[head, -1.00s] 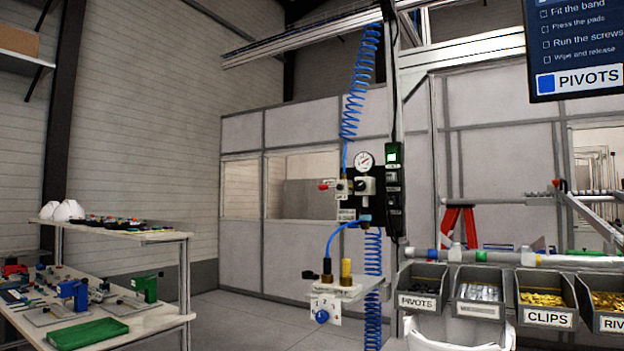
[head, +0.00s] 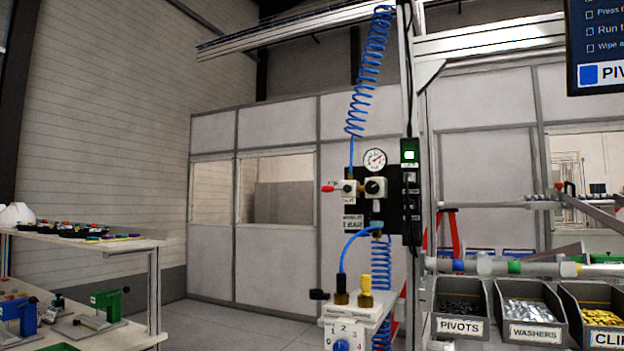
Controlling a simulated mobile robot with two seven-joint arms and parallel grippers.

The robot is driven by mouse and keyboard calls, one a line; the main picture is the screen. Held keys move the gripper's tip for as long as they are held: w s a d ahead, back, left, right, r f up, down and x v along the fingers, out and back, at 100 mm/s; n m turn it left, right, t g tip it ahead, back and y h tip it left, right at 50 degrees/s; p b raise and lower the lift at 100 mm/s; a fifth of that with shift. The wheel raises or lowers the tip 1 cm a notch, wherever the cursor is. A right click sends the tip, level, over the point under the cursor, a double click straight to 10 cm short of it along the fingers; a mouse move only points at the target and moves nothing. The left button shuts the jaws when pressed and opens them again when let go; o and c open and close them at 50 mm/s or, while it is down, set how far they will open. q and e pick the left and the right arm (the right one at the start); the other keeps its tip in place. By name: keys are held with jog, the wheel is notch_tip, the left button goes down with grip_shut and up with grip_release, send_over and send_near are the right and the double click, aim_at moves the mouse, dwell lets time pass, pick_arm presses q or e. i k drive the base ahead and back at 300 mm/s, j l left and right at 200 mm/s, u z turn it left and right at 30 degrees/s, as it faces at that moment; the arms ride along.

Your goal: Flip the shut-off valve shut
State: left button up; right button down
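A small valve with a red lever (head: 328,188) sits on the left side of the air-supply panel on the post. The red lever sticks out to the left, roughly level. Next to it is a regulator with a black knob (head: 376,187), with a round pressure gauge (head: 375,160) above. Lower down, a white block (head: 345,333) carries numbers and a blue dial, with a black-tipped part (head: 319,294) at its left and a yellow fitting (head: 365,285) on top. Neither of my grippers is in view.
Blue coiled hoses (head: 368,75) hang above and below the panel. Parts bins (head: 461,310) stand at the lower right, with a rail above them. A workbench (head: 130,335) with fixtures is at the left. Floor between bench and post is clear.

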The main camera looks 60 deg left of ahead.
aim_at(347, 188)
jog(key=k+j, duration=0.1)
jog(key=j, duration=0.55)
jog(key=k+j, duration=0.1)
jog(key=j, duration=1.15)
jog(key=k+j, duration=0.15)
jog(key=j, duration=0.45)
jog(key=k+j, duration=0.1)
jog(key=j, duration=0.55)
jog(key=k+j, duration=0.1)
jog(key=j, duration=1.15)
jog(key=k, duration=0.05)
